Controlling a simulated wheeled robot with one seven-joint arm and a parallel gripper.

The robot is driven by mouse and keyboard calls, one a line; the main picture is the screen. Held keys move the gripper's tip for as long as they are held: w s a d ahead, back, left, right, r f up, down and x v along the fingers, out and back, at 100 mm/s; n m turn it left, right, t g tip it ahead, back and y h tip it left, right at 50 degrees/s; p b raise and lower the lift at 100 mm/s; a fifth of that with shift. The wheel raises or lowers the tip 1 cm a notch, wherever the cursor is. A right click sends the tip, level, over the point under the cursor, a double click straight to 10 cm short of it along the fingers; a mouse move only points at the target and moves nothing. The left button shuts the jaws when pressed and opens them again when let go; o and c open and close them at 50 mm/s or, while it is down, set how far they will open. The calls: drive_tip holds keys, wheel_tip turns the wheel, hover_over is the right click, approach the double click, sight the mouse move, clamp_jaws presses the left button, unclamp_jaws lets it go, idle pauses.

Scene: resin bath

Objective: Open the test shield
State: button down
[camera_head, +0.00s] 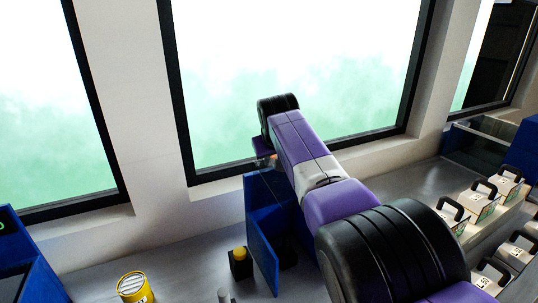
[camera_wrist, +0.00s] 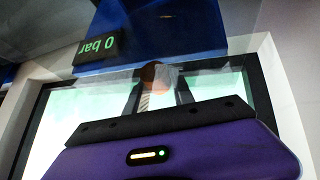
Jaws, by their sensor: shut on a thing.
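My gripper (camera_head: 265,158) is at the top of a blue upright housing (camera_head: 262,232) below the window. In the wrist view my gripper (camera_wrist: 157,92) has its two dark fingers closed on a round orange knob (camera_wrist: 154,74). A faint see-through sheet (camera_wrist: 200,75), which seems to be the test shield, shows beside the knob. Its edges are hard to make out, and I cannot tell how far open it stands.
A yellow button on a black block (camera_head: 240,262) stands left of the blue housing. A yellow can (camera_head: 133,288) is at the front left. Several boxes with black handles (camera_head: 483,198) stand on the right. The window (camera_head: 290,90) is behind. Bare bench (camera_head: 180,262) lies left of the housing.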

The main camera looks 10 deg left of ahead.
sight(273, 158)
drive_tip(key=shift+a+f, duration=0.25)
drive_tip(key=shift+f, duration=0.15)
drive_tip(key=c, duration=1.1)
unclamp_jaws()
drive_tip(key=shift+w+r, duration=0.1)
drive_tip(key=shift+r, duration=0.05)
drive_tip(key=shift+d, duration=0.1)
drive_tip(key=shift+r, duration=0.15)
drive_tip(key=shift+s+r, duration=0.2)
drive_tip(key=shift+r, duration=0.1)
drive_tip(key=shift+b+v, duration=0.85)
drive_tip(key=shift+v, duration=2.55)
